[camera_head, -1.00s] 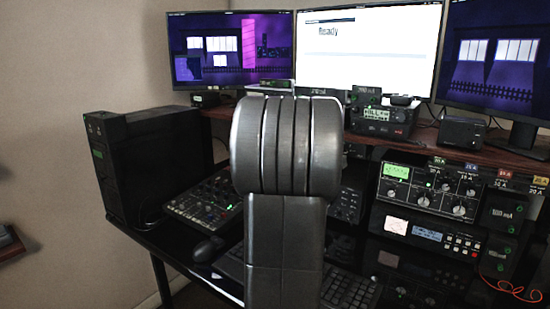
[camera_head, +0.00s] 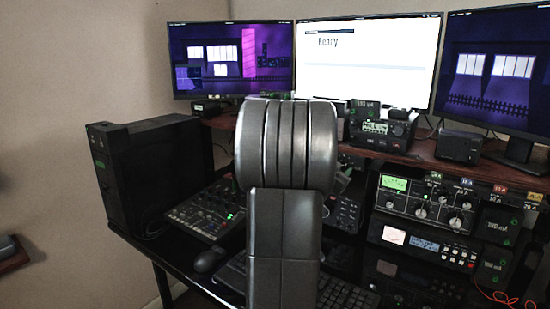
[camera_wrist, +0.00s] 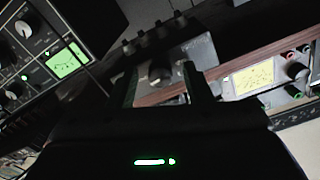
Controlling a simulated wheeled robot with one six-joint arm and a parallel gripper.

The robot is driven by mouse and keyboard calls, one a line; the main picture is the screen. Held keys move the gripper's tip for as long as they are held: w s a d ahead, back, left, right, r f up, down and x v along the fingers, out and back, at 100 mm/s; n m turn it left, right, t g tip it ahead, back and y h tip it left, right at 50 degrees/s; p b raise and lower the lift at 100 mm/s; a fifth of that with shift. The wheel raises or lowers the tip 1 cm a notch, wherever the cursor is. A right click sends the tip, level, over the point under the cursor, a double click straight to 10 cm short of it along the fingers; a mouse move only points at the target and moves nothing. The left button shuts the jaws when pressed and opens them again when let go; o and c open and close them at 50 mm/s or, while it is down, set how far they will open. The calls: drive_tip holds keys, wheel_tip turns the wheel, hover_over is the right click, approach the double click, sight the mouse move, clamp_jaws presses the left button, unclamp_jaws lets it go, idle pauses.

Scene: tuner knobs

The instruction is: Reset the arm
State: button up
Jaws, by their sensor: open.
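The tuner (camera_head: 425,203) with a green-lit meter and several round knobs stands on the desk at the right in the head view. In the wrist view a dark panel with a green-lit meter (camera_wrist: 68,62) and several knobs is at the upper left, tilted. My gripper (camera_wrist: 172,86) is open in the wrist view. A grey box with a round black knob (camera_wrist: 160,74) shows beyond and between its fingers, apparently not held. In the head view my arm fills the middle and hides the gripper.
Three monitors (camera_head: 370,60) stand along the back on a wooden shelf (camera_head: 440,157). A black computer tower (camera_head: 150,170) is at the left, with a mixer (camera_head: 205,208) and a mouse (camera_head: 210,259) near it. A keyboard (camera_head: 345,293) lies at the front. Stacked radio gear crowds the right.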

drive_tip(key=shift+n, duration=0.8)
